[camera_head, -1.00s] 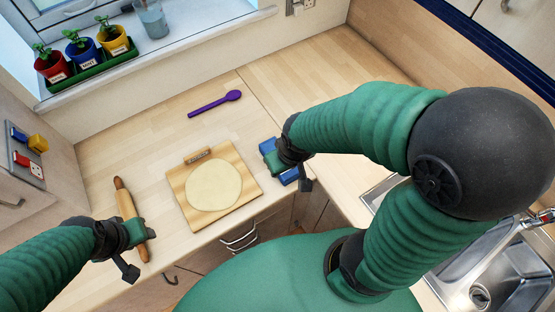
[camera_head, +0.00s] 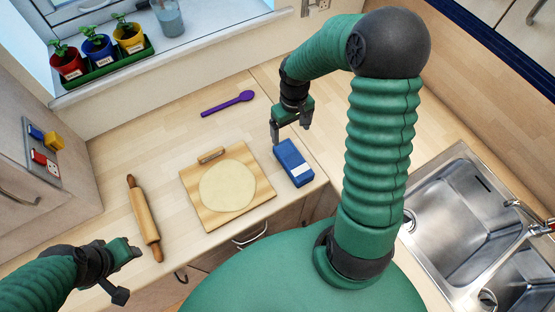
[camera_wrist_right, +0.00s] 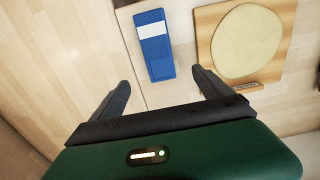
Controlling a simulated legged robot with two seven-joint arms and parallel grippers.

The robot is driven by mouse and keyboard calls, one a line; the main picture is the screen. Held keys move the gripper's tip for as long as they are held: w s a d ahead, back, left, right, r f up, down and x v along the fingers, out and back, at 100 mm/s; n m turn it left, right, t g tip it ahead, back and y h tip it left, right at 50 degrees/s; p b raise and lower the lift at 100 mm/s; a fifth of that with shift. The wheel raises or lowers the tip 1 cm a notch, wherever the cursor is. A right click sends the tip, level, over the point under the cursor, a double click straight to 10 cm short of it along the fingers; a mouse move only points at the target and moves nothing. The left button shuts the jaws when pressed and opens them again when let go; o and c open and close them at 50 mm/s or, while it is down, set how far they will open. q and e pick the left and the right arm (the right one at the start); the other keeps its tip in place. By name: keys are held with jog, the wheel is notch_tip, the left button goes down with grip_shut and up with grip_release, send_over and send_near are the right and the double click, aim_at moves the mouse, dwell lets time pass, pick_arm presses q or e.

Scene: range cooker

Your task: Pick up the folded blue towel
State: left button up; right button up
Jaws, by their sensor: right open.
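The folded blue towel (camera_head: 294,163) lies flat on the wooden counter, right of the pastry board, with a white band across it. In the right wrist view the towel (camera_wrist_right: 157,58) lies beyond and between the finger lines. My right gripper (camera_head: 291,135) points down above the counter, just behind the towel in the head view. Its fingers are spread and empty; they also show in the right wrist view (camera_wrist_right: 161,80). My left gripper (camera_head: 122,272) is at the lower left, near the rolling pin's front end; its finger gap is unclear.
A board (camera_head: 256,200) with round dough (camera_head: 228,186) lies left of the towel. A rolling pin (camera_head: 144,218) and a purple spoon (camera_head: 228,104) lie on the counter. A sink (camera_head: 452,215) is at right. Potted plants (camera_head: 98,48) stand on the sill.

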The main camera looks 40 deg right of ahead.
jog(key=p, duration=0.1)
send_over(292, 158)
notch_tip(292, 158, down, 8)
jog(key=shift+s+d+f, duration=0.1)
jog(key=shift+s+d, duration=0.05)
jog(key=shift+w+d+f, duration=0.15)
jog(key=shift+f, duration=0.5)
jog(key=shift+w+d+f, duration=0.1)
jog(key=shift+w+f, duration=0.05)
jog(key=shift+f, duration=0.45)
jog(key=f+p, duration=0.1)
jog(key=f, duration=0.1)
jog(key=a+f+p, duration=0.1)
jog(key=f, duration=0.1)
jog(key=shift+s+f, duration=0.15)
jog(key=shift+f, duration=0.3)
jog(key=shift+d+f, duration=0.1)
jog(key=shift+d, duration=0.15)
jog(key=c, duration=0.8)
jog(key=shift+a, duration=0.1)
jog(key=c, duration=0.7)
pick_arm(q)
jog(key=v, duration=0.4)
jog(key=shift+s+d, duration=0.1)
jog(key=shift+d, duration=0.2)
